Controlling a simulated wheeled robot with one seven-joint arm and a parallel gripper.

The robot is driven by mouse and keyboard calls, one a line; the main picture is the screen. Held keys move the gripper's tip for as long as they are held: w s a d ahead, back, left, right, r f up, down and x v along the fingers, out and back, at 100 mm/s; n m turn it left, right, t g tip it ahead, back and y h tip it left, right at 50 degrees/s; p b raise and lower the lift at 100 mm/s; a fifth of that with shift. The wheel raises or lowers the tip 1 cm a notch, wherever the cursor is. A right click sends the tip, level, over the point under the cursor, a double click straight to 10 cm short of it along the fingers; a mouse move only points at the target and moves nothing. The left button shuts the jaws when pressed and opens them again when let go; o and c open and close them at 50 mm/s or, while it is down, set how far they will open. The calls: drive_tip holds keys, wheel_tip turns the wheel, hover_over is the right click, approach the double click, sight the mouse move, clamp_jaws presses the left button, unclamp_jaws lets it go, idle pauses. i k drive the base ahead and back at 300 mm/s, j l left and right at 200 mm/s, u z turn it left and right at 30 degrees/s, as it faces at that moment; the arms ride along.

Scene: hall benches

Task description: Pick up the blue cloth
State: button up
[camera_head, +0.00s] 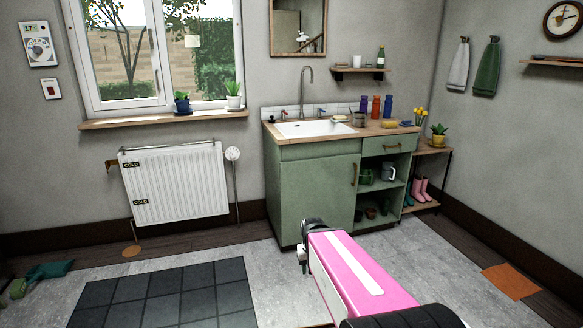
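A crumpled dark teal-blue cloth (46,271) lies on the floor at the far left, below and left of the radiator. It is the only cloth in view close to blue. My pink-and-white arm reaches in from the bottom right. My gripper (304,258) is at its far end, in front of the green cabinet and far to the right of the cloth. The gripper's fingers are small and mostly hidden by the arm, so its opening does not show.
A green sink cabinet (310,190) stands at the back wall, right of a white radiator (175,185). A dark tiled mat (165,295) lies on the floor between my arm and the cloth. An orange cloth or mat (511,282) lies at the right. The grey floor around is mostly clear.

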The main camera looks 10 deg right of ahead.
sight(404, 123)
drive_tip(key=i+z, duration=0.8)
drive_tip(key=i+j+z, duration=0.1)
drive_tip(key=i+z, duration=0.15)
drive_tip(key=z, duration=0.15)
drive_tip(key=u, duration=1.25)
drive_tip(key=z, duration=1.25)
